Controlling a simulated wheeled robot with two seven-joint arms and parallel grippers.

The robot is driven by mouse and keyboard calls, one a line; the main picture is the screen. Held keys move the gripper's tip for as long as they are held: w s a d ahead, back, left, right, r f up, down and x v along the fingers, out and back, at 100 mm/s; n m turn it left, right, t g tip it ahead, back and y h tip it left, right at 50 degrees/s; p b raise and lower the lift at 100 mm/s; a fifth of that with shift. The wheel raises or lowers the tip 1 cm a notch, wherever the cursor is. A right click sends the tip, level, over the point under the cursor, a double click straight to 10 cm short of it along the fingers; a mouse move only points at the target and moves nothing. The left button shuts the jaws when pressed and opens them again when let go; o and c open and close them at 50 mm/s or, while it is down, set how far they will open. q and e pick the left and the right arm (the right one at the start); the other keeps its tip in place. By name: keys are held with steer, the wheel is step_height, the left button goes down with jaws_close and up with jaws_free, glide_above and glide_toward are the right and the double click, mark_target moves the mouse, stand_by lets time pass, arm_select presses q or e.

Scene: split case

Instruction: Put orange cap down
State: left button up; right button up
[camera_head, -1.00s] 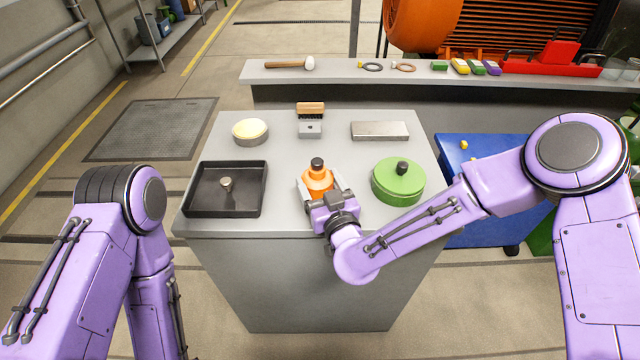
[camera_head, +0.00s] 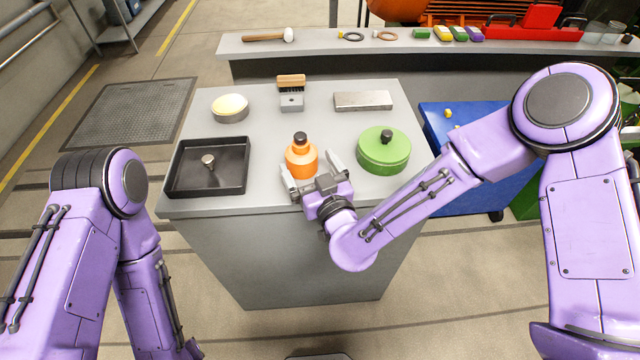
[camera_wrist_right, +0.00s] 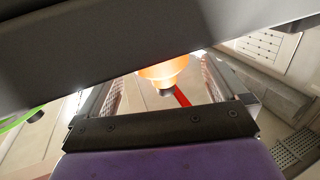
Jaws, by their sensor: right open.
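The orange cap (camera_head: 301,160), with a black knob on top, stands upright on the grey cabinet top (camera_head: 270,125), near its front edge. It also shows in the right wrist view (camera_wrist_right: 165,72), between the two fingers. My right gripper (camera_head: 313,176) is open just in front of the cap, with one finger toward each side of it. The fingers look clear of the cap. My left arm hangs at the left; its gripper is out of the picture.
A black tray (camera_head: 177,190) with a small knobbed part (camera_head: 208,161) inside lies left of the cap. A green lidded tin (camera_head: 383,153) is close on the right. A cream-topped round tin (camera_head: 230,108), a brush (camera_head: 291,83) and a metal bar (camera_head: 363,101) stand behind.

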steer(key=b+v, duration=0.2)
steer(key=v, duration=0.7)
